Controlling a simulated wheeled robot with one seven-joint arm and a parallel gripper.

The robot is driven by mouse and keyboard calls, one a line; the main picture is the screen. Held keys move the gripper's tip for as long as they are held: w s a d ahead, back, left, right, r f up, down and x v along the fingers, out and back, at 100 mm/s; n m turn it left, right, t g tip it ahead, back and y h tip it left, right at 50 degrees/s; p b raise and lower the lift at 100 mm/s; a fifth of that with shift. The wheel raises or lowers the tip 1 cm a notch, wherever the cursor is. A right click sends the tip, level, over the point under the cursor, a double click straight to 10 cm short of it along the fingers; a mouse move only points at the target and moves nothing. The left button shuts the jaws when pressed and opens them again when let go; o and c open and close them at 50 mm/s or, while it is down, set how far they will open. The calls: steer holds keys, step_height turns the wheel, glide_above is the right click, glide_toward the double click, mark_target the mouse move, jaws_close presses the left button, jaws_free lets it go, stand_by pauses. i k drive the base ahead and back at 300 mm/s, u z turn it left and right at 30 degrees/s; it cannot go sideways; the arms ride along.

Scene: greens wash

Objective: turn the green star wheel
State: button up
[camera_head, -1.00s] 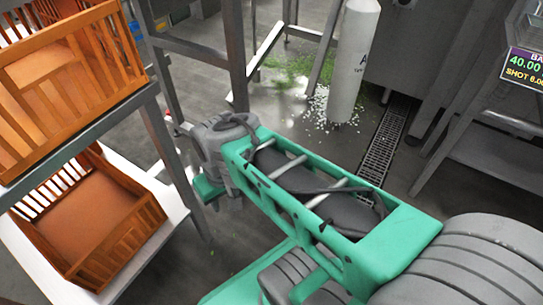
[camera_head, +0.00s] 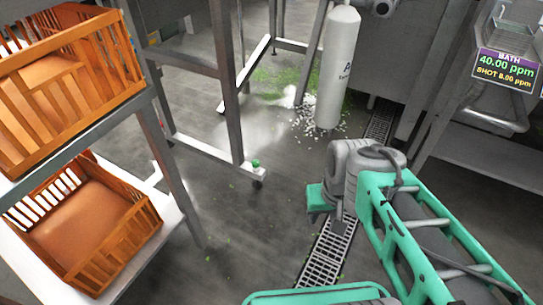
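A small green knob (camera_head: 256,163) shows low on the foot of a steel frame leg, close to the floor. It may be the green star wheel, but it is too small to make out a star shape. My arm reaches in from the lower right. Its grey and green end, my gripper (camera_head: 325,207), hangs over the floor drain, to the right of and nearer than the knob, clearly apart from it. The fingers are too small and partly hidden to tell whether they are open or shut.
Orange crates (camera_head: 78,100) stand on a shelf rack at the left. A white cylinder (camera_head: 337,68) stands behind my gripper, with white pellets and green scraps on the floor. A drain grate (camera_head: 322,262) crosses the floor. A bath display (camera_head: 507,67) is at upper right.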

mark_target(256, 164)
steer(key=z, duration=0.25)
steer(key=i, duration=0.9)
steer(key=u, duration=0.6)
steer(key=i, duration=0.45)
steer(key=u, duration=0.35)
